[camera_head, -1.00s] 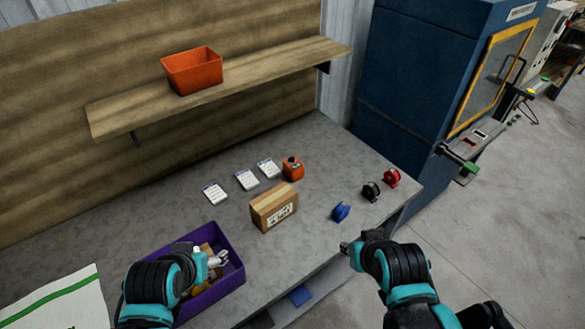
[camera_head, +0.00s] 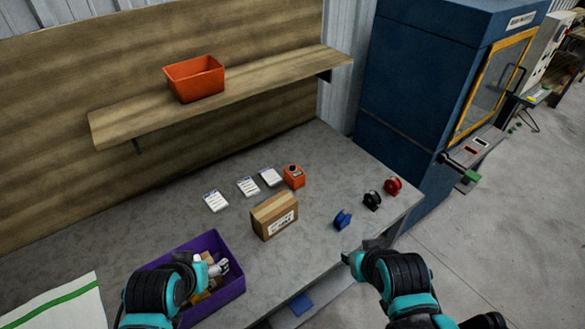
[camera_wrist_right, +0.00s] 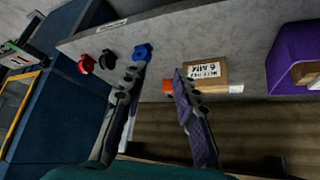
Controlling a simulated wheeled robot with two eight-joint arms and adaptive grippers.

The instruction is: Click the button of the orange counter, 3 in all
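The orange counter (camera_head: 294,176) stands upright on the grey workbench, behind the cardboard box, with a dark spot on its top. In the right wrist view an orange patch (camera_wrist_right: 168,87) that looks like the counter shows between the fingers, partly hidden. My right gripper (camera_head: 362,252) is at the bench's front edge, well apart from the counter. In the right wrist view its fingers (camera_wrist_right: 156,82) are spread with nothing between them. My left gripper (camera_head: 212,268) is over the purple bin at the front left; its finger opening is unclear.
A cardboard box (camera_head: 275,216) stands in front of the counter. White cards (camera_head: 248,187) lie left of it. Blue (camera_head: 342,219), black (camera_head: 372,200) and red (camera_head: 393,186) tape dispensers stand to the right. The purple bin (camera_head: 232,288) holds small items. An orange bin (camera_head: 195,79) sits on the shelf.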

